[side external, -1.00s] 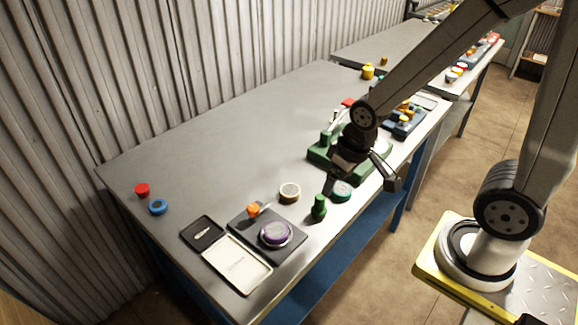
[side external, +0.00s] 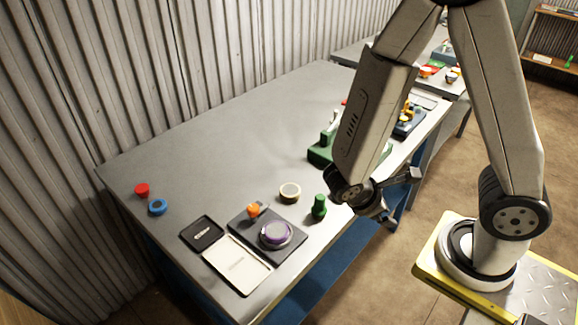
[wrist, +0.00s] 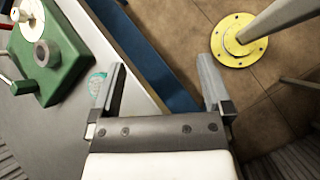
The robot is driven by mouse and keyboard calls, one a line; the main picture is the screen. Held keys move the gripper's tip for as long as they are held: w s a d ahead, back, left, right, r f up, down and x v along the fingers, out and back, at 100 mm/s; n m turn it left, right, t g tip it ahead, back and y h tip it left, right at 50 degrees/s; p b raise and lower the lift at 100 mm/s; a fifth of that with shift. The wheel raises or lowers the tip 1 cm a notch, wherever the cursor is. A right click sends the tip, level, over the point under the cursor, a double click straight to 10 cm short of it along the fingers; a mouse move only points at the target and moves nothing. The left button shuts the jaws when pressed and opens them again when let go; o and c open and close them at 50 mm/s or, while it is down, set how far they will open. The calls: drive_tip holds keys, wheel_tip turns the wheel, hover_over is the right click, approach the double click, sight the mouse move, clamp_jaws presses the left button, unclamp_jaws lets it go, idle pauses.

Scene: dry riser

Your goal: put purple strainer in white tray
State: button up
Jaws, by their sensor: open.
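The purple strainer (side external: 275,233) is a round purple disc with a pale rim. It sits on a dark square plate near the front left of the bench in the side external view. The white tray (side external: 237,265) lies flat beside that plate, to its lower left, and is empty apart from faint marking. My gripper (side external: 399,196) is at the bench's front edge, well to the right of the strainer. In the wrist view my gripper (wrist: 160,90) is open with nothing between its fingers. The strainer and tray are not in the wrist view.
A green peg (side external: 319,207) stands between the strainer and my arm. An orange knob (side external: 253,211) is beside the strainer on the plate. A small black tray (side external: 202,233) lies left. A green block (wrist: 50,60) and teal disc (wrist: 97,86) show in the wrist view. The bench's middle is clear.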

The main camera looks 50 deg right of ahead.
sight(282, 233)
drive_tip(key=w+a+f+n+t, duration=0.1)
drive_tip(key=w+a+n+t, duration=0.1)
drive_tip(key=n+t, duration=0.4)
drive_tip(key=w+a+f+n+t, duration=0.1)
drive_tip(key=w+a+n+t, duration=0.1)
drive_tip(key=w+n+t, duration=0.2)
drive_tip(key=w+a+f+n+t, duration=0.1)
drive_tip(key=w+a+n+t, duration=0.2)
drive_tip(key=n+t, duration=0.4)
drive_tip(key=shift+w+f+n+t, duration=0.1)
drive_tip(key=shift+w+n+t, duration=0.05)
drive_tip(key=shift+n, duration=0.65)
drive_tip(key=shift+w+n+t, duration=0.1)
drive_tip(key=shift+n+t, duration=0.05)
drive_tip(key=shift+n, duration=0.65)
drive_tip(key=a+f+n+y, duration=0.1)
drive_tip(key=a+y, duration=0.1)
drive_tip(key=s+a+f+n+t+y, duration=0.1)
drive_tip(key=a+n+y, duration=0.1)
drive_tip(key=y, duration=0.1)
drive_tip(key=a+f+n+t+y, duration=0.1)
drive_tip(key=a+n+y, duration=0.1)
drive_tip(key=a, duration=0.1)
drive_tip(key=shift+s+f, duration=0.1)
drive_tip(key=shift+s, duration=0.05)
drive_tip(key=shift+s+a+f+n+y, duration=0.2)
drive_tip(key=shift+a+n+y, duration=0.15)
drive_tip(key=shift+y, duration=0.25)
drive_tip(key=shift+w, duration=0.1)
